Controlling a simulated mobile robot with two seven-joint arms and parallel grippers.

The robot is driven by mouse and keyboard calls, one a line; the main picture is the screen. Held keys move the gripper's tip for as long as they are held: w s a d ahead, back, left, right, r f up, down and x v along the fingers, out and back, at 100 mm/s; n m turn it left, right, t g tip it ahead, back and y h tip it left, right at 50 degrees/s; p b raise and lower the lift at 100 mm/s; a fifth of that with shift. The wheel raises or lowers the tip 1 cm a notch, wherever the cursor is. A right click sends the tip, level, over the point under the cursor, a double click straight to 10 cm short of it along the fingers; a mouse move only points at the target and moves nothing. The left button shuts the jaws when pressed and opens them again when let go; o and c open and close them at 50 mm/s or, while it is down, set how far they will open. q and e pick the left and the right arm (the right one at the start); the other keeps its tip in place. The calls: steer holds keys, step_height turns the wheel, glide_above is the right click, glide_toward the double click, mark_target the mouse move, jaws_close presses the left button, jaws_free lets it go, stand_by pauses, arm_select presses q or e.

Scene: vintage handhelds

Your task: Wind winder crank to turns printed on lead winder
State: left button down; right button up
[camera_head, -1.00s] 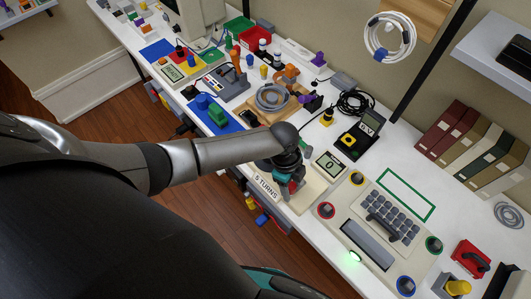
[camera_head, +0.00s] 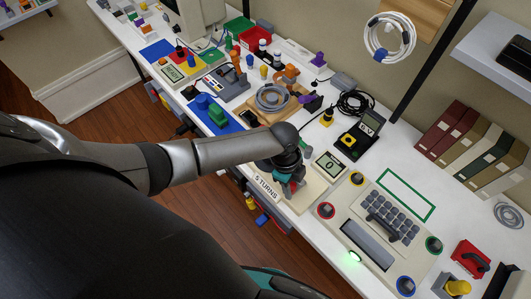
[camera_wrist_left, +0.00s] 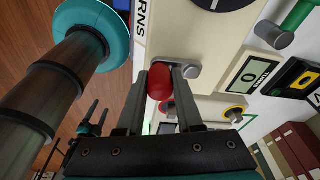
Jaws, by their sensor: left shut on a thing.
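The lead winder stands on a cream board (camera_head: 309,191) near the bench's front edge, with the printed label "5 TURNS" (camera_head: 266,189). Its display (camera_head: 330,167) reads 0, and it also shows in the left wrist view (camera_wrist_left: 250,78). My left gripper (camera_head: 290,187) is over the winder. In the left wrist view its fingers (camera_wrist_left: 161,88) are shut on the red crank knob (camera_wrist_left: 160,80). The grey crank arm (camera_wrist_left: 189,71) shows beside the knob. My arm hides much of the winder in the head view. A small dark gripper, apparently my right one (camera_wrist_left: 92,118), shows in the left wrist view.
A keyboard console (camera_head: 345,228) stands right of the winder. A grey cable coil (camera_head: 272,97) and a black meter (camera_head: 361,135) lie behind it. A blue mat (camera_head: 226,127) with blocks is to the left. The green-outlined patch (camera_head: 404,192) is empty.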

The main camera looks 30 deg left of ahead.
arm_select(q)
steer(key=shift+d, duration=1.3)
steer(key=shift+w+d+b, duration=0.2)
steer(key=shift+w+d, duration=0.15)
steer(key=shift+d, duration=0.2)
steer(key=shift+w+d+b, duration=0.2)
steer(key=shift+w+d, duration=0.1)
steer(key=shift+d, duration=0.2)
steer(key=shift+w+d+f+b, duration=0.1)
steer(key=shift+w+d+b, duration=0.15)
steer(key=shift+w+b, duration=0.3)
steer(key=shift+w+d+b, duration=0.2)
steer(key=shift+w+b, duration=0.15)
steer(key=shift+w, duration=0.3)
